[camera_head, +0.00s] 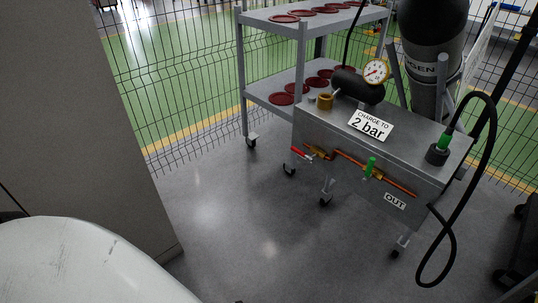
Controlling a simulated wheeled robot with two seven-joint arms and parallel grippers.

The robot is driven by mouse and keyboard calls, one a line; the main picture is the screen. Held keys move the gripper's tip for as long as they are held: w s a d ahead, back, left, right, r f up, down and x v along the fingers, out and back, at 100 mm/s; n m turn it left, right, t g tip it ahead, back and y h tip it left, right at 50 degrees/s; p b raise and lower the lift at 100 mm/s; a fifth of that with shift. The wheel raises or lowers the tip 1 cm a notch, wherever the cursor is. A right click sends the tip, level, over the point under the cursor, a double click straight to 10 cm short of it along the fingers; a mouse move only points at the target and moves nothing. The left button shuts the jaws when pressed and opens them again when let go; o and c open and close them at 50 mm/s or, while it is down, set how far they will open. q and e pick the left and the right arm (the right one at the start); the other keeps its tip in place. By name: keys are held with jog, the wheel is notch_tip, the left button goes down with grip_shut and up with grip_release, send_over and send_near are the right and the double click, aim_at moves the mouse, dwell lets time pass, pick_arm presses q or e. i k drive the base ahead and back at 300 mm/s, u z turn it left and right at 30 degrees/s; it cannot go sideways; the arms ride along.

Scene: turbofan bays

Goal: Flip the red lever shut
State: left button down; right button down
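The red lever (300,153) is small and sticks out to the left at the left end of the grey cart's front face. It joins a brass-coloured valve (319,152) on a copper pipe (357,162). A green lever (370,166) stands upright further right on the same pipe. The cart (400,153) carries a "CHARGE TO 2 bar" sign (371,125), a round gauge (376,71) and an "OUT" label (395,201). Neither gripper is in view, and nothing touches the red lever.
A grey shelf rack (272,76) with several dark red discs stands behind the cart. A black hose (490,150) loops down at the cart's right. A wire fence (170,80) runs behind. A grey panel (75,110) blocks the left. The floor (250,220) before the cart is clear.

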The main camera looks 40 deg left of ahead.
aim_at(298, 151)
jog(key=z, duration=0.2)
jog(key=k, duration=0.25)
jog(key=u, duration=1.4)
jog(key=i, duration=1.1)
jog(key=z, duration=0.4)
jog(key=k, duration=0.65)
jog(key=z, duration=0.85)
jog(key=i, duration=0.5)
jog(key=z, duration=0.05)
